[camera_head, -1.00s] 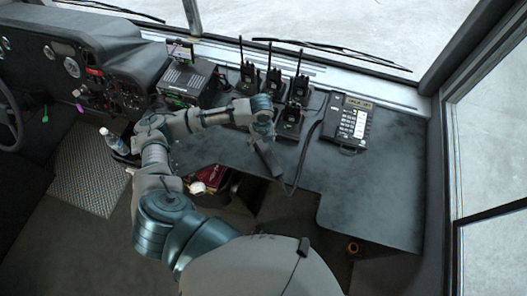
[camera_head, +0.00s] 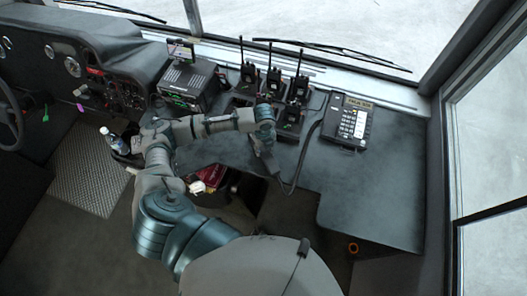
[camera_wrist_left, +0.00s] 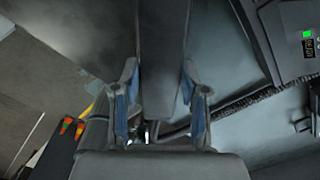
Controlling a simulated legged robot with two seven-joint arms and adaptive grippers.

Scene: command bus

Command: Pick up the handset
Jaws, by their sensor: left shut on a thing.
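The dark handset (camera_head: 269,161) is held above the front part of the grey counter, left of the desk phone (camera_head: 347,122). A black cord (camera_head: 302,158) runs from the handset toward the phone. My left gripper (camera_head: 262,146) is shut on the handset. In the left wrist view the handset (camera_wrist_left: 164,50) is a long dark shape between the two blue-padded fingers of my left gripper (camera_wrist_left: 161,88). Its far end runs out of that view. My right gripper is not in view.
Several upright radios with antennas (camera_head: 272,82) stand behind my left gripper. A radio unit (camera_head: 187,85) with a small screen is left of them. A bottle (camera_head: 115,142) and a red item (camera_head: 209,177) are at lower left. The counter (camera_head: 375,195) is clear at right.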

